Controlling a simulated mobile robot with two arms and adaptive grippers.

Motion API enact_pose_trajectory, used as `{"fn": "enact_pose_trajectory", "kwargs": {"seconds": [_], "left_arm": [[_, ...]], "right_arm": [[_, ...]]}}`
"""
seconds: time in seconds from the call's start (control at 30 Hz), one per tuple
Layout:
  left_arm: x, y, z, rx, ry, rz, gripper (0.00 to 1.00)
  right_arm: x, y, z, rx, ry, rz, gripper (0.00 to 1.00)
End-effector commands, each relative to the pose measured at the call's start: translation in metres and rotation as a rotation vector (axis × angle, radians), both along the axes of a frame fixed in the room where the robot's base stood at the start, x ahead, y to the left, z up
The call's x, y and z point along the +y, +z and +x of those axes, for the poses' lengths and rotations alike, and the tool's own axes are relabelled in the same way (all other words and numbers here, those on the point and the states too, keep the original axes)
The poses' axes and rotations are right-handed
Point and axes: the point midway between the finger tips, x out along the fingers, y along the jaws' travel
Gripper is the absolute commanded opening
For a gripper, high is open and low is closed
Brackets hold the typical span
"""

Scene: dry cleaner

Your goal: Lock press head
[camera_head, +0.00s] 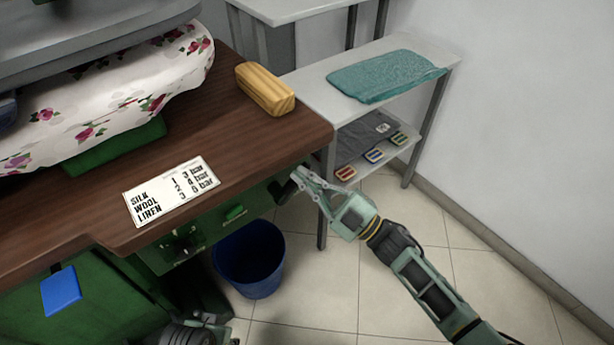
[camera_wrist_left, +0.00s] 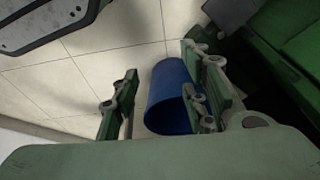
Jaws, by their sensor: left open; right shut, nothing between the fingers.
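The grey press head (camera_head: 90,45) is at the top left, above a padded board with a floral cover (camera_head: 110,105). My right gripper (camera_head: 297,180) is shut and empty at the front right corner of the brown table (camera_head: 225,130), beside a dark part under the edge that it partly hides. I cannot tell whether they touch. A green control panel (camera_head: 215,222) with small knobs is under the table edge. My left gripper (camera_head: 212,322) is low at the bottom edge of the head view; in the left wrist view it is open and empty (camera_wrist_left: 160,98).
A blue bin (camera_head: 250,262) stands on the tiled floor; it also shows in the left wrist view (camera_wrist_left: 170,95), beyond the fingers. A shelf (camera_head: 310,88) holds a teal folded cloth (camera_head: 385,75).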

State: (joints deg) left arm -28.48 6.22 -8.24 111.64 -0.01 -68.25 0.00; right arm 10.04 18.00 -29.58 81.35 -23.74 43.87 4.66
Motion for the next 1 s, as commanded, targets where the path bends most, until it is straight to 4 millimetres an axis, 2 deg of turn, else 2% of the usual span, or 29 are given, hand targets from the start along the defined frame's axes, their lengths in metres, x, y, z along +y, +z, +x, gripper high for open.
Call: {"fn": "enact_pose_trajectory", "kwargs": {"seconds": [0.17, 0.37, 0.73, 1.0], "left_arm": [[0.000, -0.001, -0.001, 0.005, 0.001, 0.001, 0.41], [-0.001, 0.014, 0.003, -0.011, 0.002, -0.002, 0.41], [0.000, 0.020, -0.003, 0.000, 0.005, -0.001, 0.41], [0.002, 0.057, 0.000, -0.030, 0.007, 0.000, 0.41]], "right_arm": [[-0.002, -0.002, 0.001, 0.016, 0.000, 0.022, 0.00], [-0.004, -0.003, 0.003, 0.037, -0.001, 0.050, 0.00], [-0.009, -0.008, 0.007, 0.081, -0.002, 0.108, 0.00], [-0.018, -0.019, 0.013, 0.177, -0.002, 0.240, 0.00]]}}
